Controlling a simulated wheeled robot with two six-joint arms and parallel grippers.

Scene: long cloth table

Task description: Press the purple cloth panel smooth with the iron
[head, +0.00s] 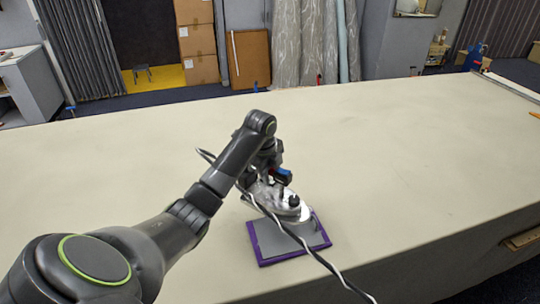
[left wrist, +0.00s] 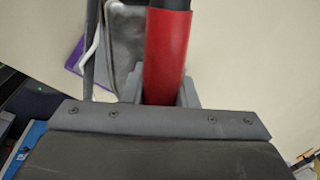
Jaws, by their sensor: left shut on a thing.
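The purple cloth panel (head: 262,249) lies near the table's front edge in the head view. It shows as a purple border around a flat grey area (head: 300,236). A purple corner also shows in the left wrist view (left wrist: 74,62). The silver iron (head: 291,211) is over the panel's far left part; I cannot tell whether it touches. My left gripper (head: 270,178) is shut on the iron's red handle (left wrist: 168,55), seen close in the left wrist view. The metal body (left wrist: 125,35) shows beside the handle. My arm hides part of the iron. My right gripper is not in view.
A black and white cord (head: 303,243) runs from near the iron across the panel and over the table's front edge. The pale cloth table (head: 410,150) is clear to the right and behind. A rail or strip (head: 508,86) lies at the far right end.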

